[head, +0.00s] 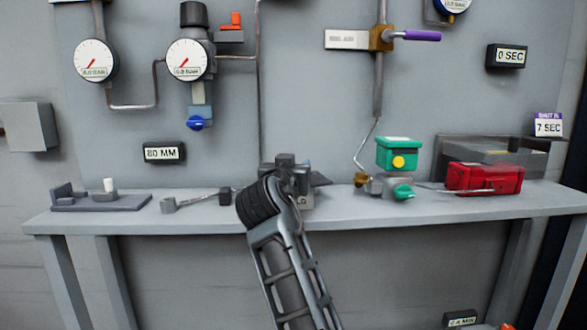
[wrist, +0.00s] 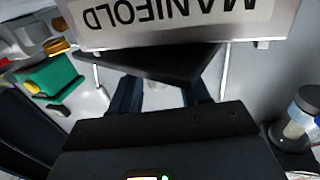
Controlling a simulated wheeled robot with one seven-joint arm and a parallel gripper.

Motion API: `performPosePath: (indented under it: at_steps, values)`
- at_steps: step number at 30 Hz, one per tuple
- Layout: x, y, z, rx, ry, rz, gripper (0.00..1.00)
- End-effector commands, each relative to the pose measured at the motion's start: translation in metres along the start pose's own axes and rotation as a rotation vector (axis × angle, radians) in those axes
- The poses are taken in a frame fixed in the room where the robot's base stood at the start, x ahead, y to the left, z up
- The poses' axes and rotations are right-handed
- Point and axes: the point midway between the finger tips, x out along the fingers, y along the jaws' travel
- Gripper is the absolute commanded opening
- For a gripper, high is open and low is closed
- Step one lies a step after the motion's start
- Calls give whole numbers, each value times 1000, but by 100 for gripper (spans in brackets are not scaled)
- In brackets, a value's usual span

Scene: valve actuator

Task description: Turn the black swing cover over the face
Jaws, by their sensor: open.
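A black flat plate, which looks like the swing cover (wrist: 165,65), lies across the wrist view just beyond my fingertips. Its dark edge also shows in the head view (head: 320,180), right of my gripper. A pale panel marked MANIFOLD (wrist: 185,22), upside down, sits behind the plate in the wrist view; I cannot tell if it is the face. My gripper (wrist: 162,92) is open, its two dark fingers apart and pointing at the plate. In the head view my gripper (head: 286,165) is above the bench in front of a small grey block, mostly hidden. Contact with the plate cannot be told.
The grey bench (head: 400,215) carries a grey fixture (head: 100,200) and a small lever piece (head: 195,200) at left. A green actuator (head: 398,153) and a red box (head: 484,178) stand at right. Gauges (head: 187,59) and pipes line the wall behind.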

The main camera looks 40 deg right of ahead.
Motion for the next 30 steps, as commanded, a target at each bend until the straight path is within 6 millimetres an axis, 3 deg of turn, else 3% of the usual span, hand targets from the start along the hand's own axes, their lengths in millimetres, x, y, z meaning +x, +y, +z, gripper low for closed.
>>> performPosePath:
  at_steps: [5, 19, 30]
  values:
    - [-4, 0, 0, -1, 0, 0, 46]
    - [-70, -1, 0, 0, 0, -2, 46]
    - [-78, 0, 0, 0, 0, 0, 46]
